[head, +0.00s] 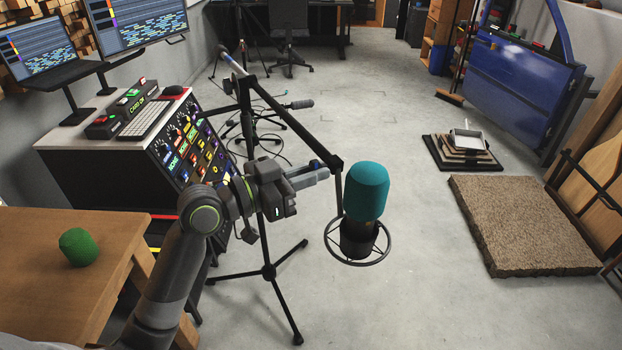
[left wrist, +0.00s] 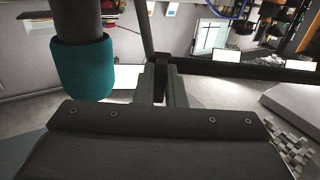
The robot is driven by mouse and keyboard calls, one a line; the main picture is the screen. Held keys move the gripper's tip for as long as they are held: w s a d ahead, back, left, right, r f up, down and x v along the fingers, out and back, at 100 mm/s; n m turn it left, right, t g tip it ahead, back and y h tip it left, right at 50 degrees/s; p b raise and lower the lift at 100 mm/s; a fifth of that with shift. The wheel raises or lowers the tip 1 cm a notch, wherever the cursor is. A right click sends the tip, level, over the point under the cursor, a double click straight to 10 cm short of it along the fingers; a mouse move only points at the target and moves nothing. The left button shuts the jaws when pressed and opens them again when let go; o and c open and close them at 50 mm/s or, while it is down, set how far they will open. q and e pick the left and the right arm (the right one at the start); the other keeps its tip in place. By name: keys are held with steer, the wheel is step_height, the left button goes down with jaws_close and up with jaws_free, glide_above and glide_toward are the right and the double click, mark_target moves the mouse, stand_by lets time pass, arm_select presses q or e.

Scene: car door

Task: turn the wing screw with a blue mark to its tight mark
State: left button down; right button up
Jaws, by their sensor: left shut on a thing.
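My left gripper (head: 322,174) is at the elbow joint (head: 335,163) of the black microphone boom, just left of the teal-topped microphone (head: 367,192). In the left wrist view its fingers (left wrist: 160,78) are close together on a small dark part at the boom, which I take to be the wing screw (left wrist: 159,92). The fingers hide most of this part, and I cannot make out a blue mark or a tight mark. The microphone also shows upside down in the left wrist view (left wrist: 82,68). My right gripper is not in view.
The boom's tripod stand (head: 268,271) stands behind my left arm. A control console (head: 180,140) is at the left, and a wooden table (head: 60,285) with a green object (head: 79,246) is nearer. A brown mat (head: 520,225) lies at the right. The floor between is mostly clear.

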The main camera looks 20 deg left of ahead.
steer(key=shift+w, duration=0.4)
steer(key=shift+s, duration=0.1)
arm_select(q)
steer(key=c, duration=1.5)
jaws_free()
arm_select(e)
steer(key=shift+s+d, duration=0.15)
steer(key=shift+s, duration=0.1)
